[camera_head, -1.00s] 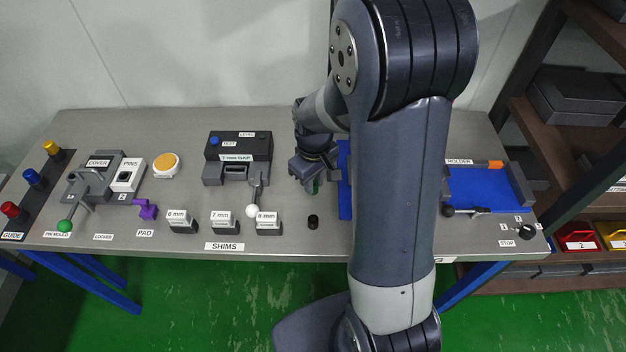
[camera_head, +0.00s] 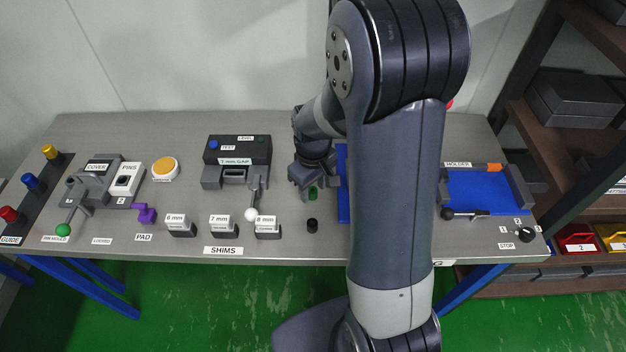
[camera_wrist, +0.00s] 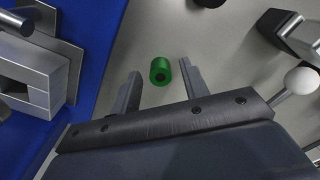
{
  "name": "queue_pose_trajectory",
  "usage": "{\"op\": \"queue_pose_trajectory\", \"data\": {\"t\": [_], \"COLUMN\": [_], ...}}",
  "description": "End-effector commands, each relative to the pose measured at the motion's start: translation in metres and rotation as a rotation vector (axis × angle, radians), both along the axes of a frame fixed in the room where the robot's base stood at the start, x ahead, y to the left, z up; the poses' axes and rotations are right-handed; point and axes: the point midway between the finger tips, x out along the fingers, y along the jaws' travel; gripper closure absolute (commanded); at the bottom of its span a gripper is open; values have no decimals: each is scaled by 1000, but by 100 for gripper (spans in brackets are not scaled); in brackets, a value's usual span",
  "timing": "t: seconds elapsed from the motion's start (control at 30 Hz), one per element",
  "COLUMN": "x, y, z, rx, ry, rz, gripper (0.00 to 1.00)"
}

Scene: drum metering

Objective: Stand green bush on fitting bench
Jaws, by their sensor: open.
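The green bush (camera_head: 313,193) is a short hollow cylinder on the grey bench top (camera_head: 285,130). I cannot tell whether either finger touches the bush.
A black cylinder (camera_head: 312,225) stands just in front of the bush. A white-knobbed lever (camera_head: 251,213) and shim blocks (camera_head: 224,227) are to the left. A blue plate (camera_wrist: 88,50) with a grey metal fixture (camera_wrist: 42,75) is close beside my gripper.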

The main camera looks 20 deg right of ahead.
Motion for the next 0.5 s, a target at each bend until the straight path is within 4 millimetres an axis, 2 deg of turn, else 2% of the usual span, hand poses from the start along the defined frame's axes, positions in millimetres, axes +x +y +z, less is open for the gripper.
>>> {"op": "queue_pose_trajectory", "data": {"t": [0.17, 0.5], "x": [1, 1], "y": [0, 0], "z": [17, 88], "rx": [0, 0], "ry": [-6, -7], "rz": [0, 0], "gripper": [57, 57]}}
